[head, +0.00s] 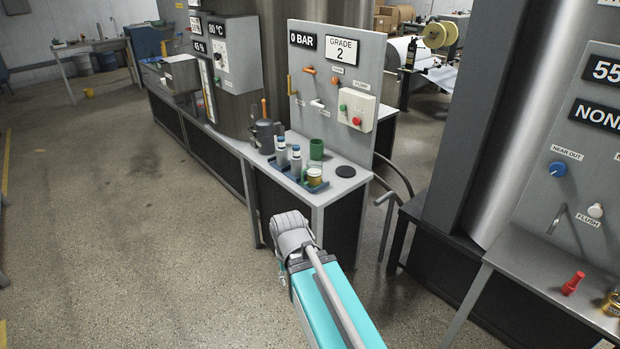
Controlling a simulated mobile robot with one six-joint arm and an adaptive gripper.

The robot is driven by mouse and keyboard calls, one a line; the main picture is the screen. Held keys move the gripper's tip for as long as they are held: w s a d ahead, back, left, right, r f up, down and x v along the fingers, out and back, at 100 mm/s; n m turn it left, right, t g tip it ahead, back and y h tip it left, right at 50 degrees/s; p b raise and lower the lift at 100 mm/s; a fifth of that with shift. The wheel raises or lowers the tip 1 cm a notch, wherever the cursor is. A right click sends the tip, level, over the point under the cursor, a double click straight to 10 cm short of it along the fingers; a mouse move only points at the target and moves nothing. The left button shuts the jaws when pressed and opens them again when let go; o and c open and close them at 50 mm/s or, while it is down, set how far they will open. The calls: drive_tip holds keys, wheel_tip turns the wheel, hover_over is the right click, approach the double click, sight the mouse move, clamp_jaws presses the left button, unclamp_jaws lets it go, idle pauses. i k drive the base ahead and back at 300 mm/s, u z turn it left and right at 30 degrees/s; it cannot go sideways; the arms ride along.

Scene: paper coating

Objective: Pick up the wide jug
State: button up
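A dark grey jug (264,136) with a handle stands at the left end of the grey bench (335,188), and something orange rises above it. It looks like the wide jug, but I cannot be sure. Closer on the bench, a blue tray (290,172) holds two white bottles with blue bands (296,159), a green cylinder (316,150) and a small green-handled vessel with yellowish contents (314,177). My teal arm reaches up from the bottom, ending in a grey joint in front of the bench. My gripper is not visible.
A panel (336,80) with "0 BAR" and "GRADE 2" signs, levers and buttons stands behind the bench. A black disc (345,171) lies right of the tray. A curved pipe (395,180) is at right. A red item (573,283) sits on the right bench. Floor is clear at left.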

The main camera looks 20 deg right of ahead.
sight(311, 175)
drive_tip(key=z, duration=0.05)
drive_tip(key=i, duration=0.9)
drive_tip(key=u, duration=0.05)
